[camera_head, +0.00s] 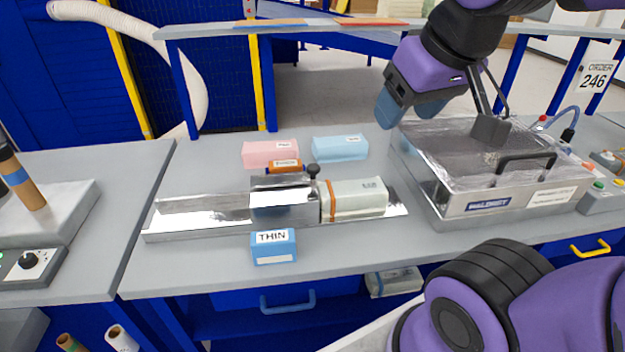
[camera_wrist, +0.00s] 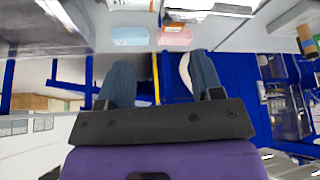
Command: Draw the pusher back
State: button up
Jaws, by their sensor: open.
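A long shiny metal channel (camera_head: 200,217) lies across the middle of the bench, with a box-like metal sleeve (camera_head: 283,205) on it. A black knob (camera_head: 313,171) stands at the sleeve's right end; it looks like the pusher's handle. A pale grey-white block (camera_head: 360,198) with an orange band lies on the channel just right of the sleeve. I cannot tell whether the pusher touches it. My gripper (camera_head: 410,112) is open and empty, raised behind and to the right of the channel, well apart from the knob. Both fingers also show in the wrist view (camera_wrist: 162,80).
A pink block (camera_head: 270,154) and a light-blue block (camera_head: 340,148) lie behind the channel, with an orange-and-blue piece (camera_head: 285,165). A blue THIN block (camera_head: 273,247) stands in front. A metal machine with a clear lid (camera_head: 480,160) stands right. A shelf (camera_head: 300,27) spans behind.

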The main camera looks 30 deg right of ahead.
jog(key=n+t+h, duration=0.3)
jog(key=n+h, duration=1.3)
jog(key=n, duration=0.7)
send_near(309, 171)
jog(key=x, duration=1.1)
jog(key=shift+w+d, duration=0.1)
jog(key=shift+d, duration=0.2)
